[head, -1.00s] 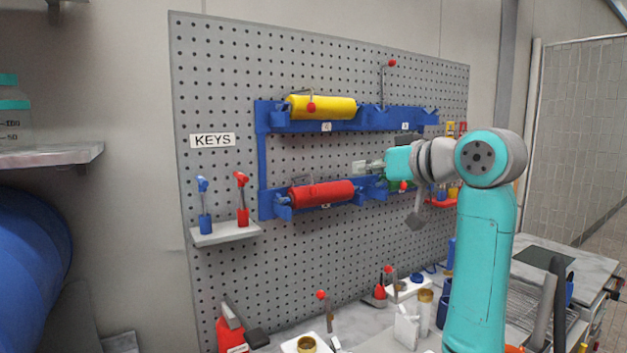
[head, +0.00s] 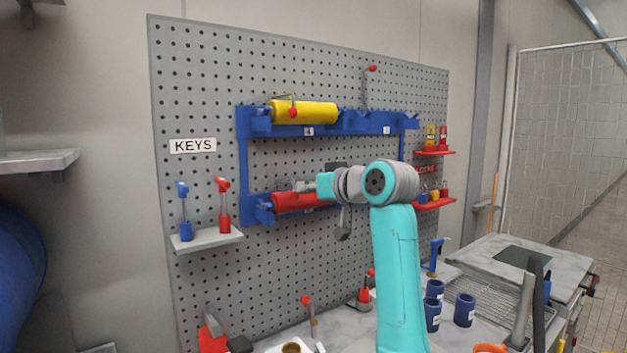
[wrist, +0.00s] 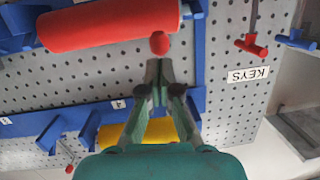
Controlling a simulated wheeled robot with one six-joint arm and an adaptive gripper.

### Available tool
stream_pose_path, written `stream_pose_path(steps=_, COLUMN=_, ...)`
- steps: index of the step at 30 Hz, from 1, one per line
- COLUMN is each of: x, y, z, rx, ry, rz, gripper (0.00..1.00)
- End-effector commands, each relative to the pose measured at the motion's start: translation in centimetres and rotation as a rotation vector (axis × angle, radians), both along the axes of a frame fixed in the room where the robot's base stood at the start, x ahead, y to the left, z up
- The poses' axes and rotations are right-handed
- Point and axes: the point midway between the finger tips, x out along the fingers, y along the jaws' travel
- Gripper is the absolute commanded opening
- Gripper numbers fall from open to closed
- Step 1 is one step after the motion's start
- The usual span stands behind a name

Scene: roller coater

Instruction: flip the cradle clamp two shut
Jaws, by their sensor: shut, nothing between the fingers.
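My gripper (head: 300,187) is shut and empty, in front of the red roller (head: 288,201) in the lower left cradle of the blue rack. In the wrist view, which is upside down, its closed fingertips (wrist: 158,68) point at a red ball knob (wrist: 160,43) beside the red roller (wrist: 110,24). I cannot tell whether they touch. The knob's rod is hidden. The yellow roller (head: 310,112) lies above, with a clamp knob (head: 292,112) down across it. Another clamp knob (head: 372,68) stands raised at the upper right cradle. I cannot read which clamp is two.
The blue rack (head: 243,150) hangs on a grey pegboard (head: 200,90). A key shelf (head: 207,240) with blue and red keys is at the left. Red lock shelves (head: 435,203) are at the right. Bottles and cups crowd the bench below. My arm hides the lower right cradle.

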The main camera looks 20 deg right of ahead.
Motion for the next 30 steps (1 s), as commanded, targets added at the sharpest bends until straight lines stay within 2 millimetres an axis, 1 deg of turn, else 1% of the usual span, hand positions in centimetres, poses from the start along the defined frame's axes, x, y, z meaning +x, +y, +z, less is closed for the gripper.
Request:
stream_pose_path(steps=3, x=0.2, y=0.1, z=-0.4, rx=0.0, ry=0.001, rz=0.0, gripper=0.0)
stream_pose_path(steps=14, x=0.2, y=0.1, z=-0.5, rx=0.002, ry=-0.004, rz=0.001, gripper=0.0)
stream_pose_path(steps=17, x=0.2, y=0.1, z=-1.0, rx=0.009, ry=-0.029, rz=0.0, gripper=0.0)
stream_pose_path(steps=27, x=0.3, y=0.1, z=-3.7, rx=0.065, ry=-0.194, rz=0.0, gripper=0.0)
stream_pose_path(steps=30, x=0.4, y=0.2, z=-4.5, rx=0.067, ry=-0.206, rz=-0.001, gripper=0.0)
